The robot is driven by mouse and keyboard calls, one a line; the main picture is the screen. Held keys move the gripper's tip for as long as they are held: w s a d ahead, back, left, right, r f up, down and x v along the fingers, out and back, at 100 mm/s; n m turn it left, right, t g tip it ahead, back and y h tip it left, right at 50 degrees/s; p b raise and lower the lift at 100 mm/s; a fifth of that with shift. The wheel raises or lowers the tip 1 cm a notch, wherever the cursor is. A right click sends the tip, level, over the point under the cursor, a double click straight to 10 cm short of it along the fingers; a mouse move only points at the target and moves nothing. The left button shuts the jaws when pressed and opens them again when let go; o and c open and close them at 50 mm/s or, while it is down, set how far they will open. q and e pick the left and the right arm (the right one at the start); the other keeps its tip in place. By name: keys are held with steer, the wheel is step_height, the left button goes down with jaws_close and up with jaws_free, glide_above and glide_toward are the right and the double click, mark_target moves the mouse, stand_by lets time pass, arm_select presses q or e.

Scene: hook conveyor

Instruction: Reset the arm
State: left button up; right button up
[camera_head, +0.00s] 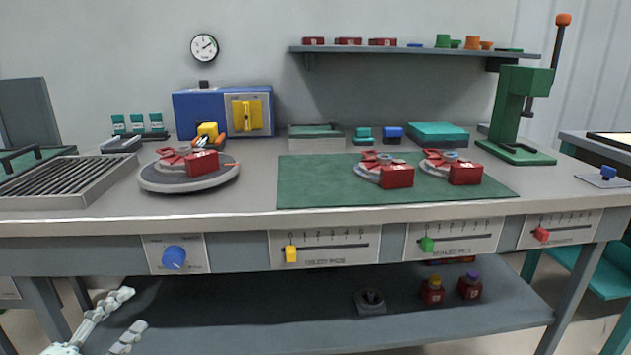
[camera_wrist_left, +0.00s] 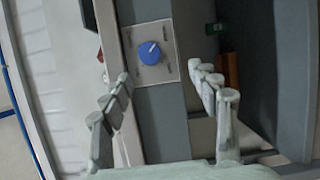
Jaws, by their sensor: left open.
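My left gripper (camera_head: 124,312) is at the lower left of the head view, below the table front and in front of the lower shelf. Its two fingers are apart with nothing between them. In the left wrist view the open left gripper (camera_wrist_left: 165,95) points at the table's front panel. The blue knob (camera_head: 175,257) on that panel is above and right of the gripper in the head view. The knob (camera_wrist_left: 149,53) lies beyond the fingertips in the left wrist view, apart from them. My right gripper is not in view.
The grey workbench (camera_head: 250,222) carries a round turntable (camera_head: 190,181), a green mat (camera_head: 310,185) with red-blocked fixtures, and a green press (camera_head: 517,110). Sliders with yellow (camera_head: 291,254), green (camera_head: 427,244) and red (camera_head: 541,234) handles line the front. The lower shelf (camera_head: 250,315) is mostly bare.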

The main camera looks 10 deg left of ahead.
arm_select(q)
steer(key=s+d+f+m+g+y, duration=0.1)
steer(key=s+d+f+m+g, duration=0.2)
steer(key=f, duration=0.8)
steer(key=s+f+m+g+y, duration=0.15)
steer(key=f+m+g, duration=0.3)
steer(key=f, duration=0.65)
steer(key=s+d+f+m+g, duration=0.3)
steer(key=s+d+f+m, duration=0.1)
steer(key=f, duration=0.4)
steer(key=s+d+f+m+g+y, duration=0.1)
steer(key=s+d+f+m+g, duration=0.3)
steer(key=s+f+m, duration=0.3)
steer(key=shift+s+d+f, duration=0.4)
steer(key=shift+d+f, duration=0.15)
steer(key=shift+d, duration=0.25)
steer(key=shift+g, duration=0.25)
